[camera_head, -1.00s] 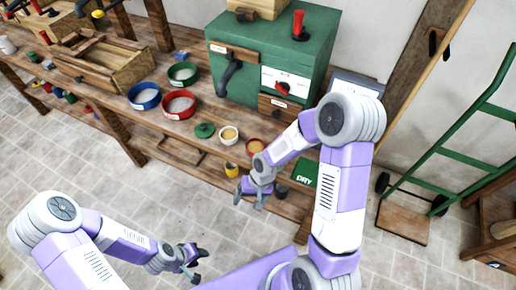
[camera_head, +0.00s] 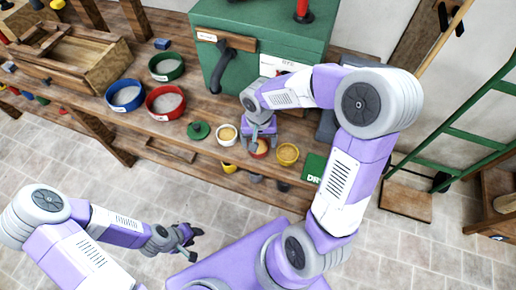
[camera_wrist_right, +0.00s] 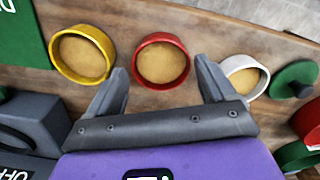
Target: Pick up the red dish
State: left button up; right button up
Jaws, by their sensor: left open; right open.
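The small red dish (camera_head: 260,150) with tan contents stands on the wooden bench, partly hidden by my right gripper (camera_head: 260,139) in the head view. In the right wrist view the red dish (camera_wrist_right: 162,62) shows whole, between a yellow dish (camera_wrist_right: 82,55) and a white dish (camera_wrist_right: 243,77). My right gripper (camera_wrist_right: 160,72) is open and empty, its fingertips pointing at the red dish, one towards each side. I cannot tell the height left between them. My left gripper (camera_head: 188,238) is open and empty, over the floor in front of the bench.
A green lid (camera_head: 199,131) lies left of the white dish. Larger red (camera_head: 165,116), blue (camera_head: 124,107) and green (camera_head: 166,78) bowls stand farther left. A green machine (camera_head: 262,45) stands behind. A green DRY box (camera_head: 314,168) is right of the yellow dish.

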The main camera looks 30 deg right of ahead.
aim_at(259, 150)
notch_tip(259, 150, down, 3)
jog(key=shift+f+b, duration=0.1)
jog(key=shift+b, duration=0.35)
jog(key=shift+w, duration=0.1)
jog(key=c, duration=0.8)
jog(key=shift+r, duration=0.2)
